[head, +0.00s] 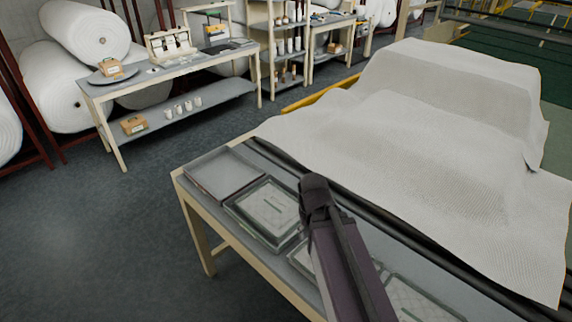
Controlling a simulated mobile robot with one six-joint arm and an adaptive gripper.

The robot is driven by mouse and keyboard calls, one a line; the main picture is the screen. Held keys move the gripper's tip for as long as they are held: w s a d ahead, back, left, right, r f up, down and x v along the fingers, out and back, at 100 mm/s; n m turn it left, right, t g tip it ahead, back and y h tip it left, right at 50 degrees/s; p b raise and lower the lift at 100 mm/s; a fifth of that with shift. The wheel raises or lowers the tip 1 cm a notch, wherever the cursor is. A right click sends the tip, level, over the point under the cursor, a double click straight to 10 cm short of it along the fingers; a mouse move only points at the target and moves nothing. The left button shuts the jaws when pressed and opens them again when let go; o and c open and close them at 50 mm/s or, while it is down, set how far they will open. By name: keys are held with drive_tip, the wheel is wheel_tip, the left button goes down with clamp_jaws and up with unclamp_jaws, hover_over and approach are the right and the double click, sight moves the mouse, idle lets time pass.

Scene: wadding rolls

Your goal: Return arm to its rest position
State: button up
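Part of my dark arm (345,262) shows in the head view, rising from the bottom edge over the near table (245,262). Its upper end, a dark joint, stands in front of the table's far edge. No gripper fingers can be made out, so my gripper is not in view. I see nothing held.
A grey tray (222,175) and a framed panel (264,211) lie on the near table. White wadding (420,150) drapes over the machine behind it. A workbench (170,72) with boxes and cups stands at the back left, beside large white rolls (85,32). The floor (90,230) at left is clear.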

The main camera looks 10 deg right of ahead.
drive_tip(key=shift+f+b, duration=3.7)
drive_tip(key=shift+f, duration=0.25)
